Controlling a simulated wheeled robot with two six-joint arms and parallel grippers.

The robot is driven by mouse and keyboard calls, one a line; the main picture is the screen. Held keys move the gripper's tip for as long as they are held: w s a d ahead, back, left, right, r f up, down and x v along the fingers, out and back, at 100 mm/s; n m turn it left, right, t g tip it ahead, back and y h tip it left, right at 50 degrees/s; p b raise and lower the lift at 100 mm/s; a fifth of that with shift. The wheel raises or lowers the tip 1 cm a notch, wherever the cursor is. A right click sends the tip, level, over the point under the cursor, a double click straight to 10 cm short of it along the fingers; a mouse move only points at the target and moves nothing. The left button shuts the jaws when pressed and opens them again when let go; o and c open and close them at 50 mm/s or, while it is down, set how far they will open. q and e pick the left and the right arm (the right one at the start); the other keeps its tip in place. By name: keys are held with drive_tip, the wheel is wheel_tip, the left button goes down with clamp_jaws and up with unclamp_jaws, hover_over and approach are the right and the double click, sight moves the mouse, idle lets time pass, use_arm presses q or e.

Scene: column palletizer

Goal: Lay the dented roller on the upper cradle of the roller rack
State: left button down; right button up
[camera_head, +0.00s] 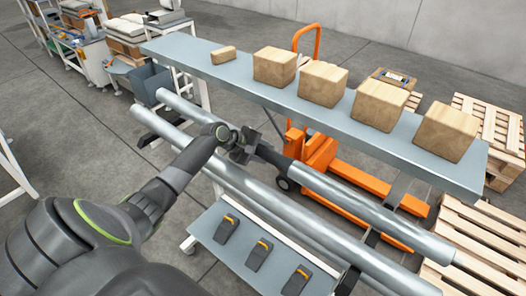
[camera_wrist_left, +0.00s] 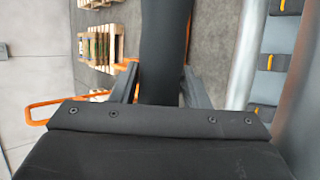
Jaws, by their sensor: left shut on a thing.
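The roller (camera_head: 345,195) is a long silver tube with a dark middle section. It lies diagonally across the head view, below the long shelf. My left gripper (camera_head: 243,150) is shut around the dark section, which also shows between the fingers in the left wrist view (camera_wrist_left: 166,50). No dent is visible. The roller rack (camera_head: 370,239) has dark support arms near the right end; I cannot tell whether the held roller touches its upper cradle. Another silver roller (camera_head: 275,205) lies parallel, lower and nearer. My right gripper is out of view.
A grey shelf (camera_head: 225,75) with several cardboard boxes (camera_head: 274,66) runs behind and above the roller. A lower tray (camera_head: 232,250) holds black and orange devices (camera_head: 259,254). An orange pallet truck (camera_head: 318,150) and wooden pallets (camera_head: 480,238) stand behind and right.

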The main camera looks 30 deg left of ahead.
use_arm(q)
drive_tip(key=shift+w+r, duration=0.1)
drive_tip(key=shift+r, duration=0.05)
drive_tip(key=c, duration=0.7)
unclamp_jaws()
drive_tip(key=shift+s+f, duration=0.2)
drive_tip(key=v, duration=1.6)
drive_tip(key=shift+w+r+b, duration=0.1)
drive_tip(key=shift+b, duration=0.3)
drive_tip(key=shift+v, duration=0.8)
drive_tip(key=shift+d, duration=0.1)
